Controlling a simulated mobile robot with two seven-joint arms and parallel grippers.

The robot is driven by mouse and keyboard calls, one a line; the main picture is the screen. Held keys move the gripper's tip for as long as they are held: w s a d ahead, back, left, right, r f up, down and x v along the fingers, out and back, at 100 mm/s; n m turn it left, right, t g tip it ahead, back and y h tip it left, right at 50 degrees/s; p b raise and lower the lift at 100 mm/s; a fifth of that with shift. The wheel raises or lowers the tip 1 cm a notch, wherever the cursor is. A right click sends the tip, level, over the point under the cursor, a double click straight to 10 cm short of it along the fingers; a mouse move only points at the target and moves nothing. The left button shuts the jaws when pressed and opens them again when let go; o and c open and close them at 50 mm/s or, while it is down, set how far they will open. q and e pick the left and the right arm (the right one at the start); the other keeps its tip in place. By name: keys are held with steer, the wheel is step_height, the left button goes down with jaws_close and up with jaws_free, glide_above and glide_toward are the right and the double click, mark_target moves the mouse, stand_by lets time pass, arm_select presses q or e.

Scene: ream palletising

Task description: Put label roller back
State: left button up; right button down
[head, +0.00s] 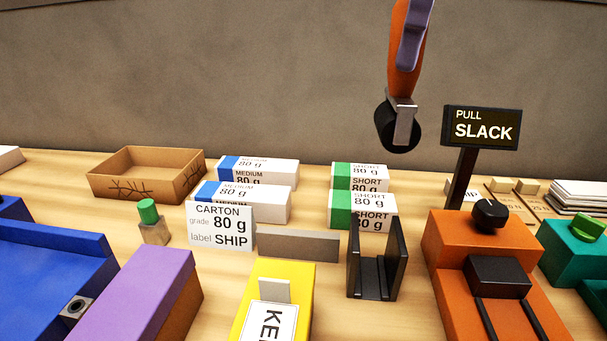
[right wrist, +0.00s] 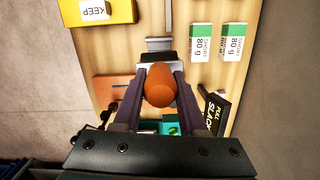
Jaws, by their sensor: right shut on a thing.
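The label roller (head: 403,75) has an orange handle, a grey metal bracket and a black roll at its lower end. It hangs upright in the air, roll down, in front of the back wall. My right gripper (head: 416,30) is shut on its handle; only a purple finger shows at the top edge. In the right wrist view the orange handle (right wrist: 160,87) sits between the two fingers (right wrist: 160,98). A black U-shaped stand (head: 374,280) is on the table, lower and slightly left of the roller, with its slot empty. My left gripper is not in view.
The PULL SLACK sign (head: 480,127) rises close to the roller's right, above an orange machine (head: 470,245). Ream packs (head: 362,177) and the CARTON card (head: 221,227) stand left of the stand. A yellow KEEP block (head: 285,272), purple-topped block (head: 135,295) and open carton (head: 115,184) are farther left.

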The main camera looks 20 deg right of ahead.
step_height(320, 180, down, 20)
stand_by(0.4)
steer(key=shift+d+f, duration=0.1)
steer(key=shift+f+b, duration=0.5)
steer(key=shift+f, duration=0.05)
steer(key=shift+f, duration=0.1)
steer(key=shift+c, duration=2.3)
jaws_free()
